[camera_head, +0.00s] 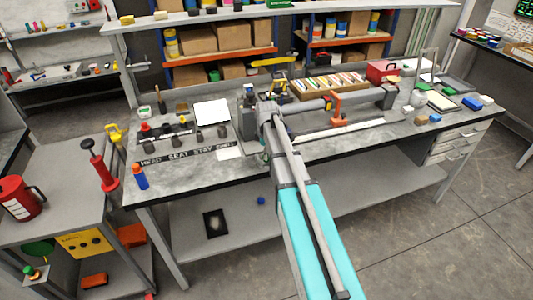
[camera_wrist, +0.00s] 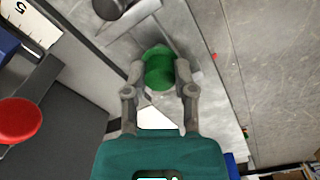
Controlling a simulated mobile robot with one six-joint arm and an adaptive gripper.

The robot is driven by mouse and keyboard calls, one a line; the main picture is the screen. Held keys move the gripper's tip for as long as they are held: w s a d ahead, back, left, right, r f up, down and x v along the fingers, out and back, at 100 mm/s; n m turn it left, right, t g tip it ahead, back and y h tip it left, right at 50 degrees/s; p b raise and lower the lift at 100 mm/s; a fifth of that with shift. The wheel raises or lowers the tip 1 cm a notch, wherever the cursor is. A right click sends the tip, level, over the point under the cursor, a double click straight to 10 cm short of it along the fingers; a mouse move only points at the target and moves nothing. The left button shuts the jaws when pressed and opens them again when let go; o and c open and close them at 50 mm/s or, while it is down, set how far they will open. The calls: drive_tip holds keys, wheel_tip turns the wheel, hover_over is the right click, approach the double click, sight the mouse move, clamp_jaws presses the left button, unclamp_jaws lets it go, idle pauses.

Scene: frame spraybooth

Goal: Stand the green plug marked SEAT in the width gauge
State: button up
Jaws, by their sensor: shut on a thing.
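The green plug (camera_wrist: 159,72) sits between the two fingers of my gripper (camera_wrist: 160,66) in the wrist view. My gripper is shut on it. No SEAT marking is readable on the plug from here. A grey metal surface with straight edges lies beyond the plug; I cannot tell whether the plug touches it. I cannot pick out the width gauge with certainty. In the head view my arm reaches over the bench, and the plug and fingers are not clearly seen there.
A label strip (camera_head: 187,153) reading HEAD, SEAT, STAY and a small last word lies at the bench's left, with dark cylinders behind. A white sheet (camera_head: 212,111) lies behind them. A red round thing (camera_wrist: 18,121) and a numbered scale (camera_wrist: 36,22) show in the wrist view.

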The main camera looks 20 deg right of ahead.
drive_tip(key=shift+a, duration=0.5)
idle(1.1)
idle(0.6)
drive_tip(key=o, duration=1)
drive_tip(key=shift+d, duration=0.1)
